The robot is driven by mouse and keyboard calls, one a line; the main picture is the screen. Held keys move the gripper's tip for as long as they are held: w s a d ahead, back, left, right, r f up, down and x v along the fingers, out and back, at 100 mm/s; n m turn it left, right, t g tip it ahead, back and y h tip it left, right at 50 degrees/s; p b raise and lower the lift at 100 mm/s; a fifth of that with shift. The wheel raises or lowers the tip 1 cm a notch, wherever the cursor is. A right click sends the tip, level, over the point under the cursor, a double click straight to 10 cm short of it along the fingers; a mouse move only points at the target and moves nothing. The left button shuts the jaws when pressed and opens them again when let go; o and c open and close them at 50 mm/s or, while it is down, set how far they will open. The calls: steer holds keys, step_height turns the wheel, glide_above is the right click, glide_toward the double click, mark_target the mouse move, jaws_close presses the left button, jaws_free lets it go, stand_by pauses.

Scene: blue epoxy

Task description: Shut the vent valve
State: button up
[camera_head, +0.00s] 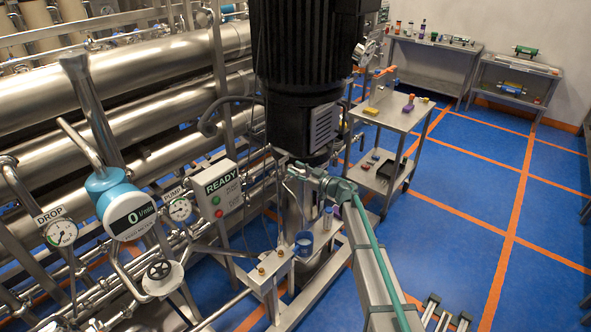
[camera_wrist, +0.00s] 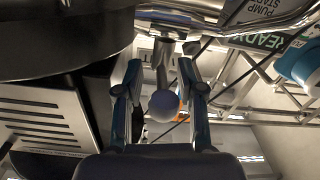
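In the wrist view, a short metal stem with a grey-blue ball end (camera_wrist: 163,106) hangs from bright pipework; it looks like a valve lever, but I see no label naming it the vent valve. My gripper (camera_wrist: 159,66) is open, one finger on each side of the stem and ball. Gaps show between the ball and both fingers. In the head view, my arm reaches from the lower right to beside the black pump motor (camera_head: 308,60). My gripper's fingertips and the ball-ended lever are too small or hidden to make out there.
A control box marked READY (camera_head: 222,190) stands left of my arm. A black handwheel (camera_head: 159,269) and a flow display reading 0 (camera_head: 131,214) are at the lower left. A steel cart (camera_head: 398,119) stands behind my arm. The blue floor at right is mostly clear.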

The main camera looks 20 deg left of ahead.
steer(key=v, duration=1.1)
